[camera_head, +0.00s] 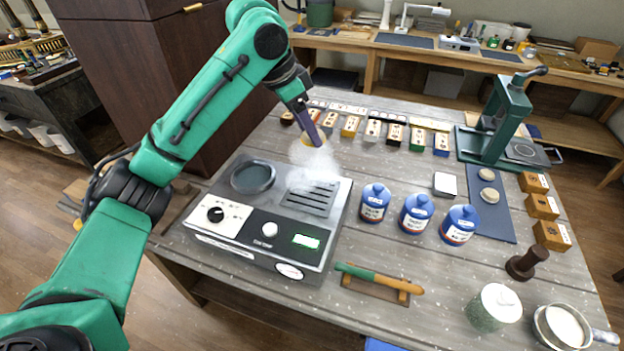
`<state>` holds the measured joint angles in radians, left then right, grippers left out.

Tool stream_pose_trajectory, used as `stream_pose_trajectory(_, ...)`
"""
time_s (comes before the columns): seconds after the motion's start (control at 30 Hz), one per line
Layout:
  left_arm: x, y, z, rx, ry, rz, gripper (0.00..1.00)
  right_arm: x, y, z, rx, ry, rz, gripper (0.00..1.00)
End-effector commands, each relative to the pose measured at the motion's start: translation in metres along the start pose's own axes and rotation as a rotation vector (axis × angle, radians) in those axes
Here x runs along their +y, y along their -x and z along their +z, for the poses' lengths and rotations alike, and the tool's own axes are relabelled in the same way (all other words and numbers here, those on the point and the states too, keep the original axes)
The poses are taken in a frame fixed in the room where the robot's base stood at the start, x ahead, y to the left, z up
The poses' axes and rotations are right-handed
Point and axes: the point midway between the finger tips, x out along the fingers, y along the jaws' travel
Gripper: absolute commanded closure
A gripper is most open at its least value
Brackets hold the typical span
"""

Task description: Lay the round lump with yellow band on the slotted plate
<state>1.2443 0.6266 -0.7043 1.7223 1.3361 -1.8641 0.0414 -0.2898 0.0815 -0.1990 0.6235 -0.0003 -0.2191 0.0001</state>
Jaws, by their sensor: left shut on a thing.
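My left gripper (313,136) reaches in from the upper left, pointing down behind and above the slotted plate. It is shut on a small lump with a yellow edge (309,144), mostly hidden by the fingers and a pale haze. The slotted plate (311,197) is the dark square with several slots on the right of the grey appliance top. The held lump appears above its far edge, apart from it; the haze blurs the gap. My right gripper is not in view.
The appliance (266,246) also has a round dark plate (253,176) on its left. Blue-lidded jars (416,212) stand to its right. Small labelled blocks line the back. A green press (497,120) and a blue mat (490,222) with pale lumps are at right.

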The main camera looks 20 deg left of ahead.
Motion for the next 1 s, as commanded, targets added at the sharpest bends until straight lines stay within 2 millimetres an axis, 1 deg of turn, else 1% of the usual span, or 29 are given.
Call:
stream_pose_trajectory(0.03,0.0,-0.015,0.008,-0.007,0.001,0.002,0.95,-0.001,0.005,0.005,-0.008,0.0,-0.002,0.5)
stream_pose_trajectory(0.13,0.0,-0.045,0.021,-0.007,0.001,0.003,0.95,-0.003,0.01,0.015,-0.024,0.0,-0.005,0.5)
stream_pose_trajectory(0.23,0.001,-0.074,0.033,-0.006,0.002,0.003,0.95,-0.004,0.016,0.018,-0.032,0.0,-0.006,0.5)
stream_pose_trajectory(0.3,0.0,-0.089,0.038,-0.003,0.001,0.001,0.95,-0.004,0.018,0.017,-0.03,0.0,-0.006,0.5)
stream_pose_trajectory(0.43,0.0,-0.108,0.045,-0.001,0.0,0.001,0.95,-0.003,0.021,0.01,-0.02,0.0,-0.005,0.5)
stream_pose_trajectory(0.53,0.0,-0.127,0.053,-0.003,0.001,0.002,0.95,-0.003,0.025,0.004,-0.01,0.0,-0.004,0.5)
stream_pose_trajectory(0.6,0.0,-0.137,0.058,-0.001,0.0,0.001,0.95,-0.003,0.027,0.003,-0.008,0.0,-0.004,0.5)
stream_pose_trajectory(0.67,0.0,-0.141,0.059,-0.001,-0.001,-0.001,0.95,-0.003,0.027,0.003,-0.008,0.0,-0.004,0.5)
stream_pose_trajectory(0.9,0.0,-0.143,0.059,0.0,-0.001,-0.001,0.95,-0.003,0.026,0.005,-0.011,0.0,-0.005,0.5)
stream_pose_trajectory(0.93,0.0,-0.143,0.059,0.001,-0.001,-0.001,0.3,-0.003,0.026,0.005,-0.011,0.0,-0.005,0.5)
stream_pose_trajectory(0.97,0.0,-0.143,0.059,0.001,-0.001,-0.001,0.18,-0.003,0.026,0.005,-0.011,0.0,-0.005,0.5)
stream_pose_trajectory(1.0,0.0,-0.143,0.059,0.001,-0.001,-0.001,0.11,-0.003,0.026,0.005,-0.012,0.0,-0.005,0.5)
